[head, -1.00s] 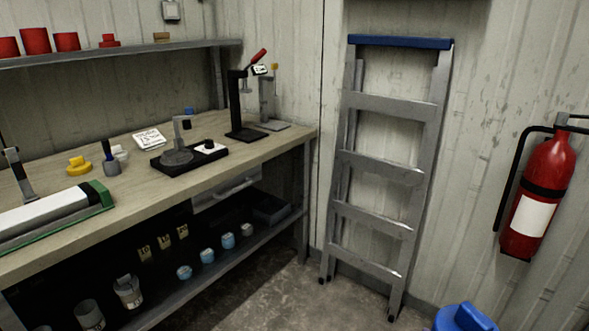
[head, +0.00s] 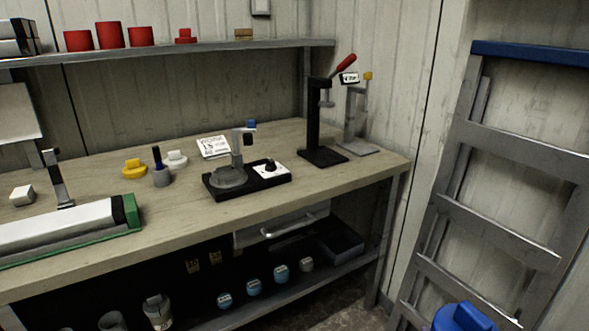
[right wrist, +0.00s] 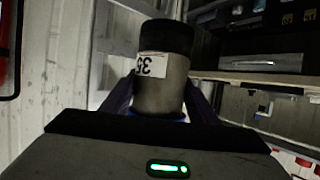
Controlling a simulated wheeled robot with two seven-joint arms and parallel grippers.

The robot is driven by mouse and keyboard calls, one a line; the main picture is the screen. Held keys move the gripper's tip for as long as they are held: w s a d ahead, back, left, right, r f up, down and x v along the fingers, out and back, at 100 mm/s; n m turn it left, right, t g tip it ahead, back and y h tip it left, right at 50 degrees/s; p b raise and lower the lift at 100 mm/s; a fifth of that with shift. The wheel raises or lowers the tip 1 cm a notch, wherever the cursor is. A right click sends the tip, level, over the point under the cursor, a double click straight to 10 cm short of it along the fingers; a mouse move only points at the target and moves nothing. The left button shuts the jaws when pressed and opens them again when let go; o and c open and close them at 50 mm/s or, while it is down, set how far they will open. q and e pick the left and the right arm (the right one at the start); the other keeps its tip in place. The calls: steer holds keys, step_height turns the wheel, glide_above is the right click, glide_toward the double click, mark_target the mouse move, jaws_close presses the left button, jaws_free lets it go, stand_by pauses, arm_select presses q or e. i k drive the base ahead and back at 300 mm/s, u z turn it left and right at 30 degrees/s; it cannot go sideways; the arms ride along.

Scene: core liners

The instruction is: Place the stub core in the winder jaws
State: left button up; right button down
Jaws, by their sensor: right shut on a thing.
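My right gripper (right wrist: 160,88) is shut on a grey cylinder (right wrist: 162,90) with a dark top band and a white label reading 35 upside down, which I take to be the stub core. Its lower end is hidden by the gripper. A small machine with a black base (head: 272,181), a round grey plate (head: 229,176), an upright grey arm and a white panel with a black knob stands on the bench in the head view; it looks like the winder. Nothing shows on its plate, and its jaws are too small to make out. My left gripper is not in view.
The wooden bench (head: 320,190) also carries a black press (head: 314,125) with a red handle, a grey stand (head: 356,125), a yellow piece (head: 134,170) and a long white-and-green device (head: 65,228). A shelf (head: 200,50) runs above. A ladder (head: 500,225) leans at right.

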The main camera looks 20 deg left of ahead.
mark_target(228, 175)
steer(key=u, duration=0.75)
steer(key=i, duration=0.6)
steer(key=u, duration=0.7)
